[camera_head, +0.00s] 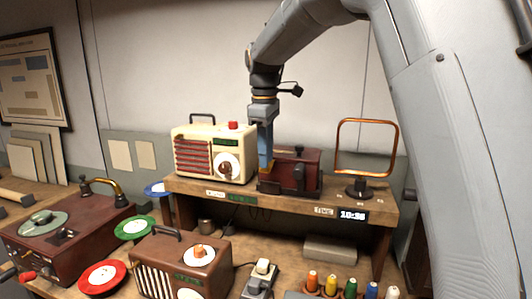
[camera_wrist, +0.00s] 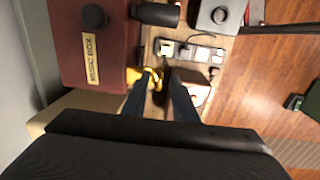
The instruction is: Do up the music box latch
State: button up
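The music box (camera_head: 308,160) is a dark red box on the raised wooden shelf in the head view. In the wrist view the music box (camera_wrist: 95,55) fills the upper left, with a "MUSIC BOX" plate on it. A yellow, brass-like piece (camera_wrist: 133,76), perhaps its latch, shows at the box's edge. My gripper (camera_head: 266,168) points down at the left end of the box. In the wrist view my gripper (camera_wrist: 159,74) has its blue fingers a little apart, with the tips at the yellow piece. Contact and the latch's exact position cannot be told.
A cream radio (camera_head: 200,155) stands close on the left of the gripper. A copper loop on a black base (camera_head: 360,189) stands to the right. A clock display (camera_head: 352,216) is on the shelf's front edge. A brown radio (camera_head: 180,265) and a power strip (camera_wrist: 190,50) are lower down.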

grip_shut()
